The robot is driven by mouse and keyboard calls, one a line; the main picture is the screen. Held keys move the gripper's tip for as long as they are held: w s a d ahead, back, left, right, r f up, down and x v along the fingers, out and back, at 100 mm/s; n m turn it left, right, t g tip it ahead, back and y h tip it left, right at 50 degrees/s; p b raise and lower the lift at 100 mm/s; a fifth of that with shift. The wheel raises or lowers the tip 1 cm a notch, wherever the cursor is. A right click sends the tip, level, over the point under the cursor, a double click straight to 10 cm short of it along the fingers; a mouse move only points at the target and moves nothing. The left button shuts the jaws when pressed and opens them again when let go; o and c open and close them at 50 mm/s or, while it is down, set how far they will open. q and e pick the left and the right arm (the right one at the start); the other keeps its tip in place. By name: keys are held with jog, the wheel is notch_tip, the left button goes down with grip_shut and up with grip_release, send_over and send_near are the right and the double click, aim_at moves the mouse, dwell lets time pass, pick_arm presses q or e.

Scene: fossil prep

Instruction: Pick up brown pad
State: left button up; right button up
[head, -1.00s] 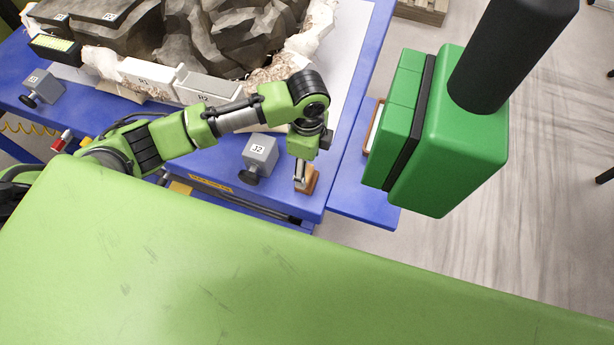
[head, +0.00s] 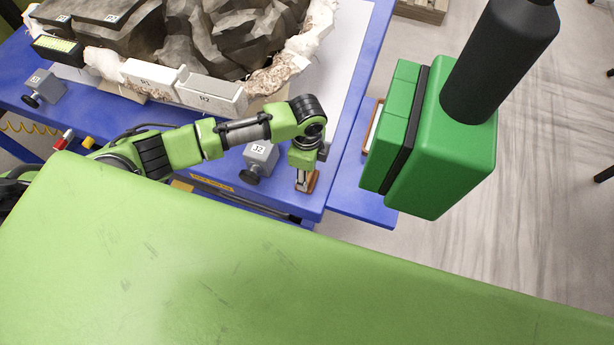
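The brown pad (head: 313,181) is small and lies near the front right corner of the blue table. My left gripper (head: 304,187) points down right at the pad, and its fingers overlap the pad in the head view. The fingers are small and partly merge with the pad, so I cannot tell whether they are open or shut on it. My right gripper is not in view.
A grey block labelled 32 (head: 261,155) with a black knob stands just left of the gripper. White blocks R1 (head: 150,75) and R2 (head: 211,93) line the large fossil (head: 225,40). A brown-edged tray (head: 373,126) sits on the blue side shelf (head: 355,195).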

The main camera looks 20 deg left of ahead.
pick_arm(q)
jog(key=c, duration=0.5)
jog(key=shift+o, duration=0.2)
jog(key=shift+r, duration=0.15)
jog(key=shift+r, duration=0.25)
notch_tip(320, 180, up, 2)
jog(key=shift+w+r, duration=0.1)
jog(key=s+a+r+b, duration=0.1)
jog(key=s+a+r, duration=0.1)
jog(key=s+r, duration=0.3)
jog(key=s+a+r+b, duration=0.1)
jog(key=s+a+r, duration=0.2)
jog(key=s+r, duration=0.2)
jog(key=s, duration=0.3)
jog(key=shift+a, duration=0.25)
